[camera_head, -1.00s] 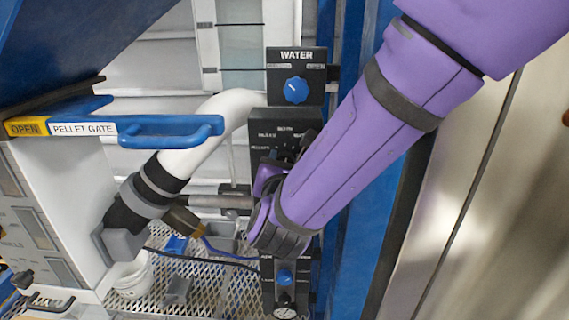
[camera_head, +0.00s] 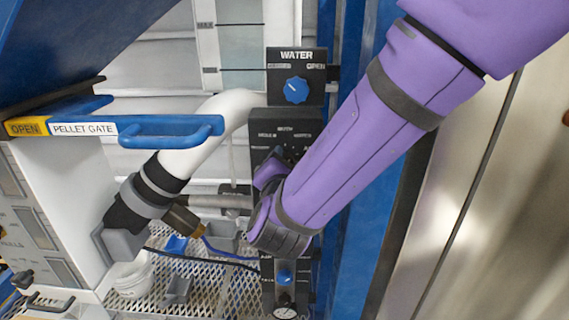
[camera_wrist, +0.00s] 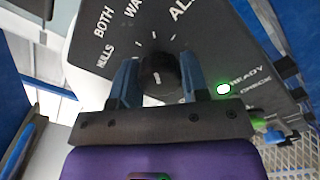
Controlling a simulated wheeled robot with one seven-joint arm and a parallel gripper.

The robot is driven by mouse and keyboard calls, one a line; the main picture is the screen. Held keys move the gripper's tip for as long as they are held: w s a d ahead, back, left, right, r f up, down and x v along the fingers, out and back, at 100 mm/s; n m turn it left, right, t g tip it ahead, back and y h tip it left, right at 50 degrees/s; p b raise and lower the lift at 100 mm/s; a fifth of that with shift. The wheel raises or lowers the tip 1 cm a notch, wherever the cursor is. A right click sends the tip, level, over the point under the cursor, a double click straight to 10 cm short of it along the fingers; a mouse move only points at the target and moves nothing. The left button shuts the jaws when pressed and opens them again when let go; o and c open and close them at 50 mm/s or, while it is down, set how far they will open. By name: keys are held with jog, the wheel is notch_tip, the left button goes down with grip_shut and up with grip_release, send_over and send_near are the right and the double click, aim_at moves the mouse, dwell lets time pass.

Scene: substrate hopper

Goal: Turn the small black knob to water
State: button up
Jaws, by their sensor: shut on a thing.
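The small black knob (camera_wrist: 157,75) sits on a black selector panel (camera_wrist: 215,45) in the wrist view. Printed labels around it include "HULLS", "BOTH", a partly cut-off "WA" and a cut-off "ALL". My gripper (camera_wrist: 158,78) is shut on the knob, with one blue-grey finger on each side of it. I cannot tell exactly which label the knob points to. In the head view the selector panel (camera_head: 265,128) shows under the WATER panel, and my purple arm hides most of the knob.
A larger blue knob (camera_head: 296,90) is on the WATER panel above. A white pipe (camera_head: 205,140) and the blue pellet gate handle (camera_head: 170,130) are at left. A green light (camera_wrist: 223,88) glows beside "READY". A blue post (camera_head: 345,190) stands close to the right.

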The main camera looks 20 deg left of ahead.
jog(key=o, duration=0.9)
jog(key=shift+n, duration=0.3)
